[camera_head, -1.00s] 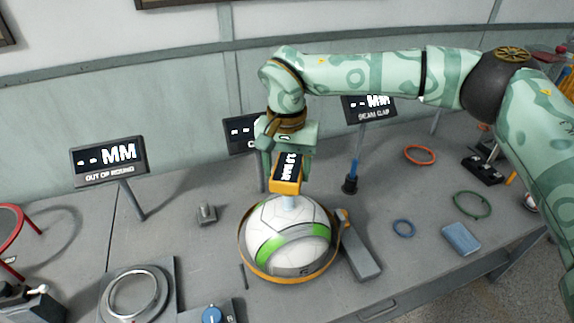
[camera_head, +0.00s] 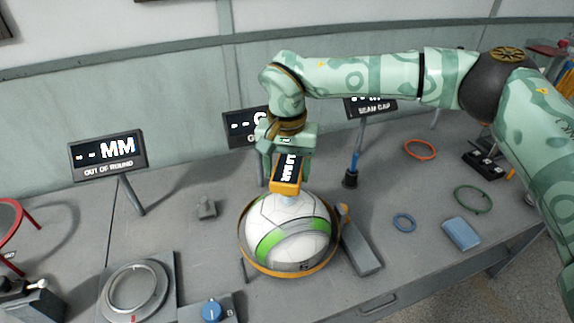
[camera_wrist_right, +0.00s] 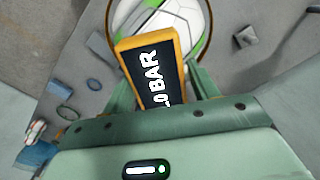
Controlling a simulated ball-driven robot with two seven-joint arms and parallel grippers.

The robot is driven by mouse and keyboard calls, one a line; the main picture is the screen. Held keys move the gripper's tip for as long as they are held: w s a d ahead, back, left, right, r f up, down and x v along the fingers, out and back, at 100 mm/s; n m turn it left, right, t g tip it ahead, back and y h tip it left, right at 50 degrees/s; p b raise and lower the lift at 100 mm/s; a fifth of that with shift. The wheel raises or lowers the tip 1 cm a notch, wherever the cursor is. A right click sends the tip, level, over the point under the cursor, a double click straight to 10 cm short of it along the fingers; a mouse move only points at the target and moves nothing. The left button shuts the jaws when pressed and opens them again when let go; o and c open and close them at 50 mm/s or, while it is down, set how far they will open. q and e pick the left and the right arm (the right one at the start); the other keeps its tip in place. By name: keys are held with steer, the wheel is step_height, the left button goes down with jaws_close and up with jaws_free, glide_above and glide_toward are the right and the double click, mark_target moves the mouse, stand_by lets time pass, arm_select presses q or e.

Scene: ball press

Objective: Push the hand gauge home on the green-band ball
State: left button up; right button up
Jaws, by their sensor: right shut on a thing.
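The green-band ball (camera_head: 289,233), white with a green band, sits in an orange ring (camera_head: 262,268) on the bench. The hand gauge (camera_head: 287,174), orange with a black display, stands on top of the ball. Its display also shows in the right wrist view (camera_wrist_right: 156,75). My right gripper (camera_head: 285,158) is shut on the gauge, directly above the ball. The gauge's lower end meets the ball's top; how deep it sits cannot be told. My left gripper is not in view.
A grey block tool (camera_head: 360,248) lies close right of the ball. A display on a stand (camera_head: 108,155) is at left, with a round fixture (camera_head: 135,290) in front. A blue ring (camera_head: 404,223) and blue block (camera_head: 461,234) lie at right.

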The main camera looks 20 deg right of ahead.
steer(key=shift+f+b, duration=0.3)
steer(key=shift+f, duration=0.7)
steer(key=o, duration=1.2)
steer(key=shift+o, duration=0.2)
